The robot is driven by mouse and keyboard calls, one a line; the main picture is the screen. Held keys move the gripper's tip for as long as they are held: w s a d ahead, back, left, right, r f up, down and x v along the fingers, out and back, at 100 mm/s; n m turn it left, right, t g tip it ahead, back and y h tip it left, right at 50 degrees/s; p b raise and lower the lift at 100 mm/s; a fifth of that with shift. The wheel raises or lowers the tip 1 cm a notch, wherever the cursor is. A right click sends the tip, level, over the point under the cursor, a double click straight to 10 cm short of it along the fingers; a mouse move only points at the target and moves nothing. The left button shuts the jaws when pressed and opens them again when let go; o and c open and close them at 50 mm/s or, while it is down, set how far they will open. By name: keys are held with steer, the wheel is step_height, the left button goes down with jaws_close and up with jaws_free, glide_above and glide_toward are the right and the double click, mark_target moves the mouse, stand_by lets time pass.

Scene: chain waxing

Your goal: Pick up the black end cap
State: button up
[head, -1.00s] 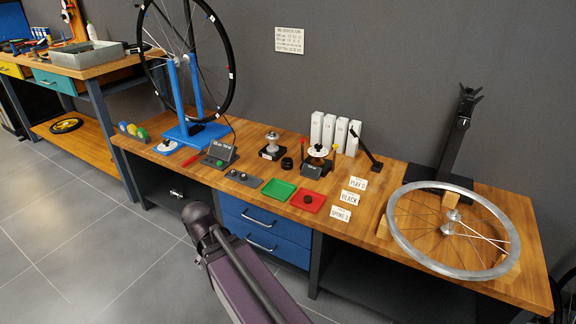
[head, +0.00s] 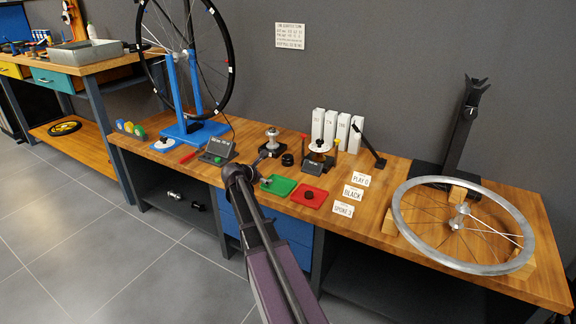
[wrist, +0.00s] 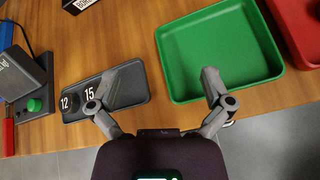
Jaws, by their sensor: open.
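A small round black piece (head: 308,195) lies in the red tray (head: 321,203) in the head view. A black cylindrical piece (head: 287,160) stands on the wooden bench behind the trays. I cannot tell which is the end cap. Neither shows in the wrist view. My gripper (wrist: 158,84) is open and empty, with its fingers spread over the bench's front part. One finger is by the grey plate marked 12 and 15 (wrist: 128,84), the other by the empty green tray (wrist: 220,50). In the head view my arm hides much of the grey plate.
A wheel stands in a blue stand (head: 185,132) to the left. Label cards (head: 352,192) and a silver rim (head: 410,238) are to the right.

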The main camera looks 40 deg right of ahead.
mark_target(284, 160)
steer(key=w+d+n, duration=0.1)
steer(key=d, duration=0.1)
steer(key=w+d+n+h, duration=0.1)
steer(key=d, duration=0.1)
steer(key=w+d+r+n+h+b, duration=0.1)
steer(key=d+n, duration=0.1)
steer(key=shift+r+t, duration=0.1)
steer(key=shift+t, duration=0.3)
steer(key=b+x, duration=0.3)
steer(key=x, duration=0.4)
steer(key=shift+d+f, duration=0.1)
steer(key=shift+f, duration=0.1)
steer(key=shift+w+d+f, duration=0.15)
steer(key=shift+d, duration=0.35)
steer(key=shift+b+x, duration=0.95)
steer(key=shift+x, duration=1.7)
steer(key=shift+d, duration=0.1)
